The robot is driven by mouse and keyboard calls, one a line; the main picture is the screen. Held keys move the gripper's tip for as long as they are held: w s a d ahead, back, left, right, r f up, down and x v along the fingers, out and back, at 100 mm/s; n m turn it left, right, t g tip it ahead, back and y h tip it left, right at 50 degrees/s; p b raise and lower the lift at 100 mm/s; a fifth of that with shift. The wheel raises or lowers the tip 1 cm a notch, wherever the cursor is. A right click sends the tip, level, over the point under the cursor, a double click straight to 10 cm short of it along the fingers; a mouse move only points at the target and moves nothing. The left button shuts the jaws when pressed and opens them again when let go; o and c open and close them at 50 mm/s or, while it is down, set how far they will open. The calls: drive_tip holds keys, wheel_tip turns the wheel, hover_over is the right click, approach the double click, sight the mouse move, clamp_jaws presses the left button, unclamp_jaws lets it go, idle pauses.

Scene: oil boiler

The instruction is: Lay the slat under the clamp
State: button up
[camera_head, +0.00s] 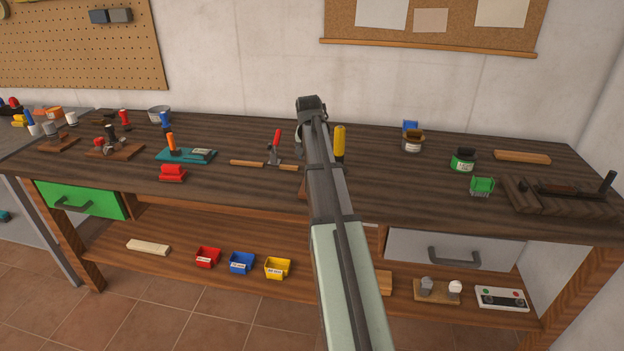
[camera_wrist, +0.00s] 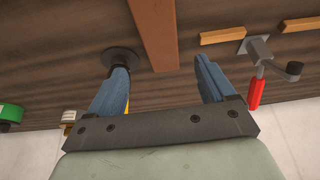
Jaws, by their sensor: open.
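My gripper (camera_wrist: 164,70) shows in the wrist view, its two blue fingers apart with nothing gripped between them. In the head view my own arm hides it. A brown wooden strip (camera_wrist: 154,34), likely the slat, lies on the bench, its end between the fingertips in the wrist view. In the head view only a sliver of it (camera_head: 303,187) shows beside my arm. The clamp (camera_wrist: 259,50), grey with a red handle, stands to the right in the wrist view. In the head view the clamp's red handle (camera_head: 276,143) stands up left of my arm.
Light wooden pieces (camera_wrist: 222,35) (camera_wrist: 305,24) flank the clamp. A yellow-handled tool (camera_head: 339,142) stands close by my arm; its dark round base (camera_wrist: 125,60) is beside one finger. A green jar (camera_head: 463,160) and another wooden bar (camera_head: 522,157) are at the right.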

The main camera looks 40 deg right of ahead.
drive_tip(key=shift+x, duration=3.5)
drive_tip(key=shift+a, duration=0.15)
drive_tip(key=shift+c, duration=0.3)
drive_tip(key=c, duration=1.3)
drive_tip(key=shift+o, duration=0.2)
drive_tip(key=shift+r, duration=0.15)
